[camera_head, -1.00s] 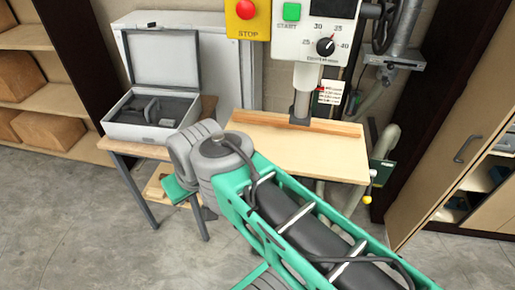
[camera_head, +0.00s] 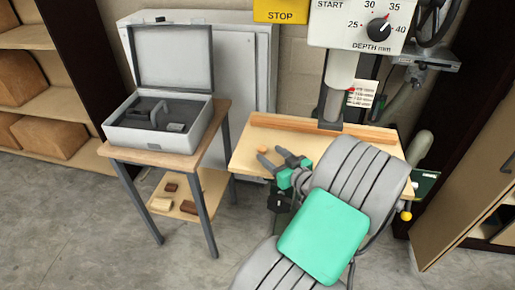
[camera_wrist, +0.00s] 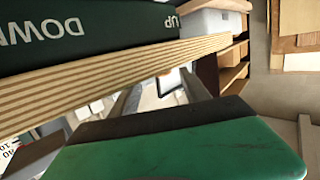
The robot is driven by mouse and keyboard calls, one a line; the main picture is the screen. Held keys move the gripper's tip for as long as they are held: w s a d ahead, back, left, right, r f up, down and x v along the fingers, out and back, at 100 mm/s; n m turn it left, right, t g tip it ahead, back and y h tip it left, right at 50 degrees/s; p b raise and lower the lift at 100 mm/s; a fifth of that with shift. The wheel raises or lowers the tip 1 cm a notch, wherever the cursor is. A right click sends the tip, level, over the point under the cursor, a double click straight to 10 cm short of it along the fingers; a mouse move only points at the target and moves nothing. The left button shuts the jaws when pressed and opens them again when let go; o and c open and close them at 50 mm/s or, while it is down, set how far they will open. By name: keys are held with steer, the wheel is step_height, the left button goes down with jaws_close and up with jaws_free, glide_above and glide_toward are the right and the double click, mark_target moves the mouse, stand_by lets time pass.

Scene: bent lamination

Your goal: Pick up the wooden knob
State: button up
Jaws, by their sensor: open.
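A small round orange-brown wooden knob (camera_head: 257,138) lies near the left end of the light wooden machine table (camera_head: 310,147) in the head view. My gripper (camera_head: 272,157) is at the left front edge of that table, with its dark fingers spread apart and nothing visible between them. The fingertips are a little nearer to the camera than the knob and apart from it in the picture. Height above the board is hard to judge. I cannot make out the knob in the wrist view, where a plywood edge (camera_wrist: 100,85) and a green surface (camera_wrist: 190,150) fill much of the picture.
A wooden fence (camera_head: 300,123) runs along the table's back, under the machine's column (camera_head: 340,80). A side table (camera_head: 140,158) at left carries an open grey case (camera_head: 155,137). A yellow ball (camera_head: 405,216) is at the table's right front. A dark UP/DOWN panel (camera_wrist: 90,30) is close to the wrist.

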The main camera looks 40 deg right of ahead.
mark_target(259, 146)
steer(key=shift+w+a+f, duration=0.15)
steer(key=shift+w+f, duration=0.05)
steer(key=shift+w, duration=0.45)
steer(key=shift+w+a+r, duration=0.2)
steer(key=shift+w+r, duration=0.05)
steer(key=w+p, duration=0.1)
steer(key=w, duration=0.1)
steer(key=w+d+p, duration=0.1)
steer(key=w, duration=0.1)
steer(key=w+f+p, duration=0.1)
steer(key=w, duration=0.1)
steer(key=shift+w+d+f, duration=0.1)
steer(key=shift+w+d, duration=0.05)
steer(key=shift+w, duration=0.15)
steer(key=shift+s, duration=0.1)
jaws_close()
